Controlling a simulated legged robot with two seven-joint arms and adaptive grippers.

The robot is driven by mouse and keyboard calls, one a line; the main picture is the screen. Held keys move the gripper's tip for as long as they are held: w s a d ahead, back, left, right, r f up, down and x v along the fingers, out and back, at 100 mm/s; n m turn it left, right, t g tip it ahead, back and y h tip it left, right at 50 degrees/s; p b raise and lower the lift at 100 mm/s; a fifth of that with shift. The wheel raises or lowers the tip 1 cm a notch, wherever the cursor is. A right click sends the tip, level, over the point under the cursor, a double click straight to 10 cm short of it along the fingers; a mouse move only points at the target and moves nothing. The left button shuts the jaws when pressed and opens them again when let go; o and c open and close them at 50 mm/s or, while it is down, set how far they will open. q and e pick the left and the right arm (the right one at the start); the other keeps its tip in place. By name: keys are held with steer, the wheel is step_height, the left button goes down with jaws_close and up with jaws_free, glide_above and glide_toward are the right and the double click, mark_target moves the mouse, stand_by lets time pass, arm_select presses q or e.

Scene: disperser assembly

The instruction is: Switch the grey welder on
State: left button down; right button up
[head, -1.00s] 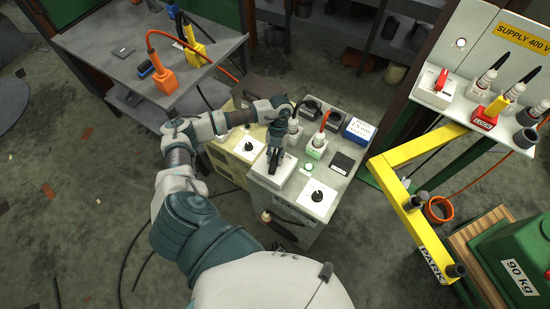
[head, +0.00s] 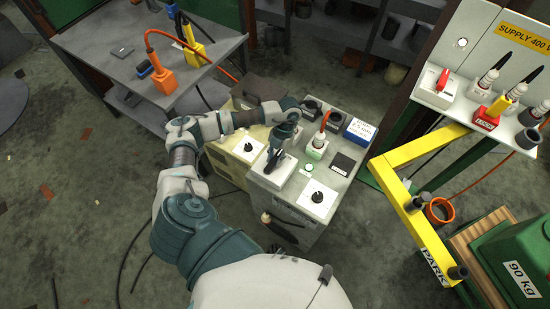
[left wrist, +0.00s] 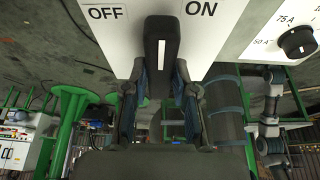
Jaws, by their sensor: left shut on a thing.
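The grey welder (head: 284,199) stands in the middle of the head view, with sockets, a green lamp (head: 309,164) and a dial (head: 317,196) on its top. My left gripper (head: 274,160) is over its switch plate. In the left wrist view, the gripper (left wrist: 160,90) is shut on the black switch handle (left wrist: 162,42), one finger on each side. The handle has a white line and stands between the OFF and ON labels on the white plate (left wrist: 120,35). In the head view the gripper hides most of the handle. My right gripper is not in view.
A cream welder (head: 225,160) stands left of the grey one. A yellow frame (head: 401,200) marked PARK and a green 90 kg block (head: 515,250) are at right. A supply panel (head: 450,88) is at upper right, a grey table (head: 110,40) at upper left.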

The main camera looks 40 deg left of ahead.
arm_select(q)
steer(key=shift+w+r, duration=0.1)
steer(key=shift+w, duration=0.15)
steer(key=c, duration=0.9)
jaws_free()
steer(key=shift+a, duration=0.1)
steer(key=v, duration=1.1)
steer(key=shift+w+a+r, duration=0.1)
steer(key=shift+w+r, duration=0.1)
steer(key=shift+r, duration=0.1)
steer(key=shift+s+f, duration=0.1)
